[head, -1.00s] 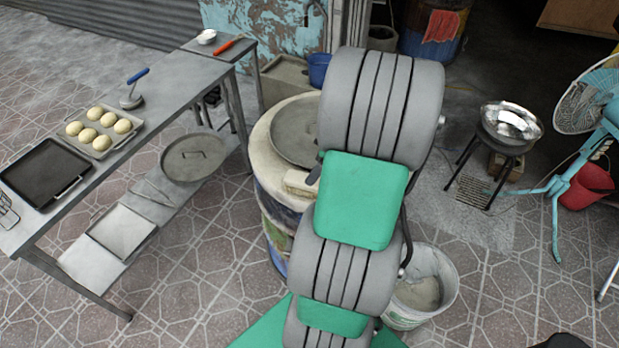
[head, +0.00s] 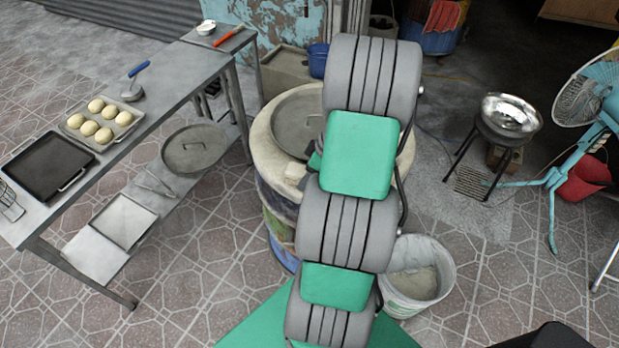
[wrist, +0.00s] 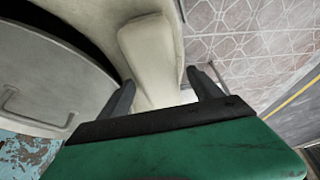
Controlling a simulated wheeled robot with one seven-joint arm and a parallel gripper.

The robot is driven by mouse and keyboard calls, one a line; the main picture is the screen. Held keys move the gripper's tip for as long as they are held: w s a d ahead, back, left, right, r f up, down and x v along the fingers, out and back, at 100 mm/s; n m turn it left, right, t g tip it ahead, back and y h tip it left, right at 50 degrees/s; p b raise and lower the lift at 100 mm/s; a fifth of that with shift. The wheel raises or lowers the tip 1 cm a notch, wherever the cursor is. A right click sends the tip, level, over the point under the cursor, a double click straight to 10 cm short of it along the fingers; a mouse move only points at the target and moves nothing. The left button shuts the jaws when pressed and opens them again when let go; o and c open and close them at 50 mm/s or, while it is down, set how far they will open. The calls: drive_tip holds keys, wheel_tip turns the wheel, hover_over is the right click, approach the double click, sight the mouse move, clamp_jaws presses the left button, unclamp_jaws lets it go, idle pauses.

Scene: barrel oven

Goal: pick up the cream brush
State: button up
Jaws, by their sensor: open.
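The cream brush (wrist: 152,50) lies on the rim of the barrel oven (wrist: 95,25). In the wrist view its wide end points away and its narrower part runs back between my fingers. My gripper (wrist: 163,84) is open, with one finger on each side of the brush. Clear gaps show at the fingertips, and I cannot tell how far above the brush they are. In the head view a small part of the brush (head: 296,172) shows on the near rim of the barrel oven (head: 264,150). My arm hides the rest of it and most of my gripper.
A round metal lid (head: 298,118) with a handle covers the barrel's top. A bucket (head: 420,278) stands at the barrel's right foot. A metal table (head: 175,85) with a dough tray (head: 72,130) is to the left. A wok stand (head: 508,120) and fan (head: 585,90) are to the right.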

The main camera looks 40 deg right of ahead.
drive_tip(key=shift+f, duration=0.2)
drive_tip(key=shift+c, duration=0.3)
drive_tip(key=c, duration=1.5)
